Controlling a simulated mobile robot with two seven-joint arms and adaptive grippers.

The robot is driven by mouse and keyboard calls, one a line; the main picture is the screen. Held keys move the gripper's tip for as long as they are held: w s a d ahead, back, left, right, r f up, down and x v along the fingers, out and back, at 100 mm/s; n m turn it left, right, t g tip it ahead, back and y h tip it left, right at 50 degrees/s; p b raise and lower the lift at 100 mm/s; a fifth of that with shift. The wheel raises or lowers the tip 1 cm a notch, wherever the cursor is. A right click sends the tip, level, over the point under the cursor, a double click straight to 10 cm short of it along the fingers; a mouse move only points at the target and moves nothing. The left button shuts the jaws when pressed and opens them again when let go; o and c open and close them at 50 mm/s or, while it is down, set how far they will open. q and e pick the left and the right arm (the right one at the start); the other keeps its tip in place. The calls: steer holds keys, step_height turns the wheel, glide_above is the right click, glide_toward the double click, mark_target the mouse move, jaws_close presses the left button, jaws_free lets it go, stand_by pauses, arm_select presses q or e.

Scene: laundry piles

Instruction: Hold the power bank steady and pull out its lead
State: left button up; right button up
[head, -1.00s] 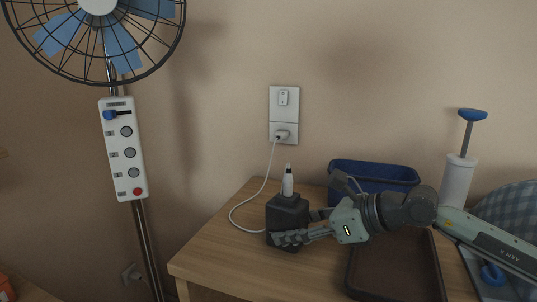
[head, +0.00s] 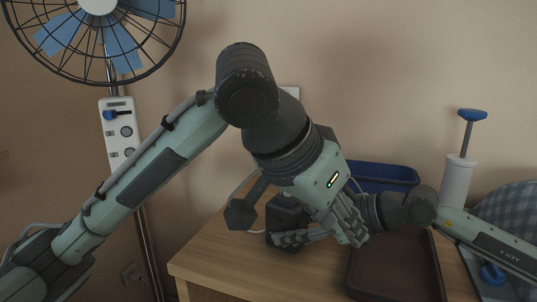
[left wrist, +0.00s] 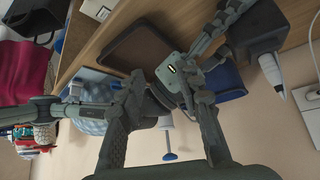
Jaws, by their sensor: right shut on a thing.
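The power bank (head: 284,213) is a dark block standing on the wooden table. My right gripper (head: 290,230) is shut on it from the right, its near finger across the front lower part. The power bank also shows at the upper right of the left wrist view (left wrist: 250,25). The white plug of the lead (left wrist: 271,68) stands out of its top there; in the head view my left arm hides it. My left gripper (head: 297,222) is open, in front of the power bank and my right gripper. In the left wrist view its fingers (left wrist: 165,90) are spread with nothing held.
A blue bin (head: 385,177) stands behind, with a brown tray (head: 437,270) in front of it. A white cylinder with a blue-topped handle (head: 458,180) is at right. A fan (head: 98,45) stands at left. The wall socket (left wrist: 305,97) lies beyond the table.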

arm_select(q)
steer(key=w+a+r+n+t+y, duration=0.1)
steer(key=w+a+r+n+t, duration=0.3)
steer(key=w+a+r, duration=0.4)
steer(key=shift+g, duration=0.3)
steer(key=shift+a+f+x, duration=0.1)
steer(key=shift+a+x, duration=0.1)
steer(key=shift+x, duration=1.5)
steer(key=shift+a+f+x, duration=0.1)
steer(key=shift+a+x, duration=0.1)
steer(key=shift+x, duration=1.5)
steer(key=shift+a+f+x, duration=0.1)
steer(key=shift+a+x, duration=0.1)
steer(key=shift+x, duration=1.45)
steer(key=shift+w, duration=0.1)
jaws_close()
steer(key=shift+r, duration=3.5)
